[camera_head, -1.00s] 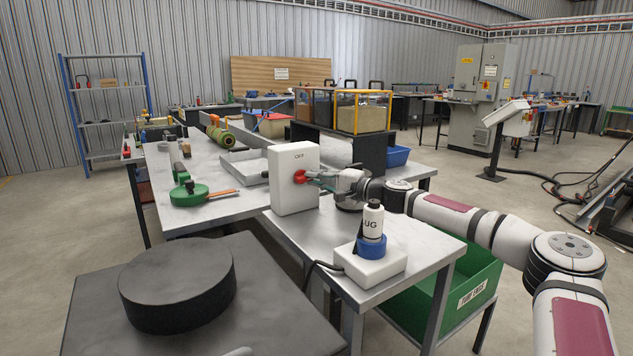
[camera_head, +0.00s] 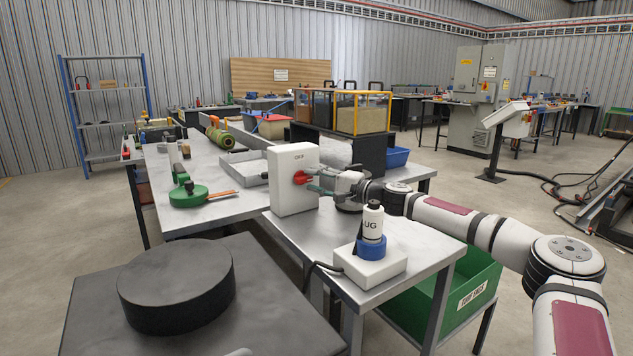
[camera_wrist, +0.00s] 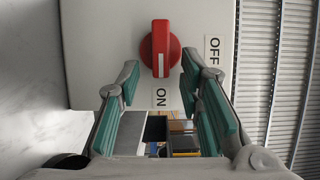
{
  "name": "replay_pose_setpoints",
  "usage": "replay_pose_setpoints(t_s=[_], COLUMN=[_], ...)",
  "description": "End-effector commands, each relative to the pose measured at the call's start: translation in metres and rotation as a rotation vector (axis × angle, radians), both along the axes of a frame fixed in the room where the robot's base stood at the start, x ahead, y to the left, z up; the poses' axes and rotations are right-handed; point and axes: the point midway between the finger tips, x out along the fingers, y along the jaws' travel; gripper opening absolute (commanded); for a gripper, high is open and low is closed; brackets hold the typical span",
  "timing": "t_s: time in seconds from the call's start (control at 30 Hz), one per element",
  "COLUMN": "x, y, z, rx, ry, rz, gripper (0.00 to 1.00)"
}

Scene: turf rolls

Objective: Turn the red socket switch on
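The red socket switch (camera_head: 301,177) is a round red knob on the white box (camera_head: 284,195), below an "OFF" label. In the wrist view the knob (camera_wrist: 166,48) has a raised grip with a white mark pointing down towards the "ON" label. The "OFF" label is at its right. My gripper (camera_head: 316,181) is just right of the knob, facing the box side. In the wrist view my gripper (camera_wrist: 160,74) is open, its green-padded fingers apart on either side below the knob, holding nothing. I cannot tell whether a fingertip touches it.
A white bottle with a blue base (camera_head: 371,230) stands on a white block (camera_head: 370,265) in front of my gripper. A green tool (camera_head: 189,195) lies on the bench to the left. A black disc (camera_head: 176,285) is at the front left. A green bin (camera_head: 468,291) is below the table.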

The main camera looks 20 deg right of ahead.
Motion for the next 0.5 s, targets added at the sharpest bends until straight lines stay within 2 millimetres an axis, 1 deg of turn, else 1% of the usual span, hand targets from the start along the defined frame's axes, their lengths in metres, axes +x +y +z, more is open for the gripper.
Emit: replay_pose_setpoints(t_s=[0.17,0.5], x=[-0.010,-0.061], y=[-0.011,-0.054], z=[0.000,-0.001], rx=[0.000,0.000], ry=[0.000,0.000], rz=[-0.003,-0.002], gripper=[0.33,0.33])
